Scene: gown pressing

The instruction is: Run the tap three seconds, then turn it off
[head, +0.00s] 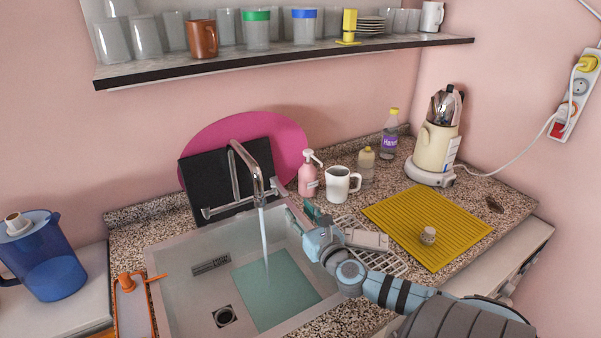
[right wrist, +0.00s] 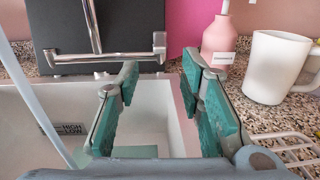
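The chrome tap (head: 237,172) stands at the back of the sink, and a stream of water (head: 265,238) runs from its spout into the basin. It also shows in the right wrist view (right wrist: 92,28), with an upright knob (right wrist: 159,43) at the right end of its crossbar. My right gripper (head: 298,213) is over the sink's right rim, close to that knob. In the right wrist view its teal-padded fingers (right wrist: 160,80) are apart with nothing between them, and the knob lies just beyond the fingertips. My left gripper is out of view.
The sink (head: 195,262) holds a teal patch of water or mat. A pink soap bottle (head: 308,178) and white mug (head: 340,185) stand just right of the tap. A dark board (head: 195,170) leans behind it. A yellow mat (head: 400,220) and wire rack (head: 385,262) lie right.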

